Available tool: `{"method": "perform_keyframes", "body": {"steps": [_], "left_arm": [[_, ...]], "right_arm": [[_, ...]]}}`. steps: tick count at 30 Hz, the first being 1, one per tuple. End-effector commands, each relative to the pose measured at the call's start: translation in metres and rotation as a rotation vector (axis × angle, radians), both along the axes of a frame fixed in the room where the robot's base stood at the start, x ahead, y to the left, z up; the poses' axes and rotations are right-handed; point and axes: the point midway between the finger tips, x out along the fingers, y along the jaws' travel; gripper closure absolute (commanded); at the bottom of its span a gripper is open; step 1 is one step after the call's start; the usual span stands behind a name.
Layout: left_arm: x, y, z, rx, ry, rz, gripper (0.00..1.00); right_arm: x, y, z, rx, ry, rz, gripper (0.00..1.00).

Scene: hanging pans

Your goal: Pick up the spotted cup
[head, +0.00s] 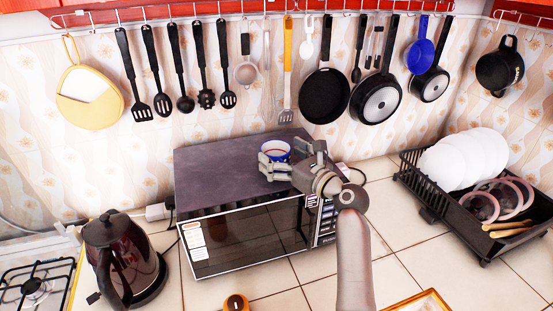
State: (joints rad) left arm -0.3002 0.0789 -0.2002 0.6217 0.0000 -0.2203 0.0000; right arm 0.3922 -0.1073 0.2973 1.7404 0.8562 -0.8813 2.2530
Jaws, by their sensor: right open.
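The cup (275,148) stands upright on top of the dark microwave (215,160). It is blue with a pale rim and a reddish inside; its spots are too small to make out. My right gripper (268,166) is open, over the microwave's top on the near side of the cup. Its fingers point left and hide the cup's lower front. I cannot tell whether they touch the cup. My left gripper is out of view.
Pans and utensils hang from a rail on the back wall, including a frying pan (324,96). A dark kettle (124,258) stands at left. A black dish rack (431,205) with white plates (465,158) stands at right.

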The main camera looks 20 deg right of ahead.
Motion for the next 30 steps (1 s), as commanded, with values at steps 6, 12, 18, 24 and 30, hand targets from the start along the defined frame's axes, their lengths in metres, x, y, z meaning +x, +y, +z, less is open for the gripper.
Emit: {"method": "perform_keyframes", "body": {"steps": [6, 12, 18, 24, 30], "left_arm": [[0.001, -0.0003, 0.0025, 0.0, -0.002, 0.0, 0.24], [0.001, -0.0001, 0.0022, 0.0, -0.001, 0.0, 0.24], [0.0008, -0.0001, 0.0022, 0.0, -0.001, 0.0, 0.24], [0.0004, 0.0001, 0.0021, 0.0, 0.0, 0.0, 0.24], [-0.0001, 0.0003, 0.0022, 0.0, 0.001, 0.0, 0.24]], "right_arm": [[0.01, 0.0039, -0.0005, 0.0, 0.001, 0.001, 0.07], [0.0098, 0.0038, -0.0008, 0.0, 0.001, 0.001, 0.09], [0.0096, 0.0036, -0.0009, 0.0, 0.001, 0.001, 0.35], [0.0096, 0.0036, 0.0, -0.001, 0.0, 0.0, 0.59], [0.0096, 0.0035, 0.0001, -0.001, 0.0, 0.0, 0.59]]}}
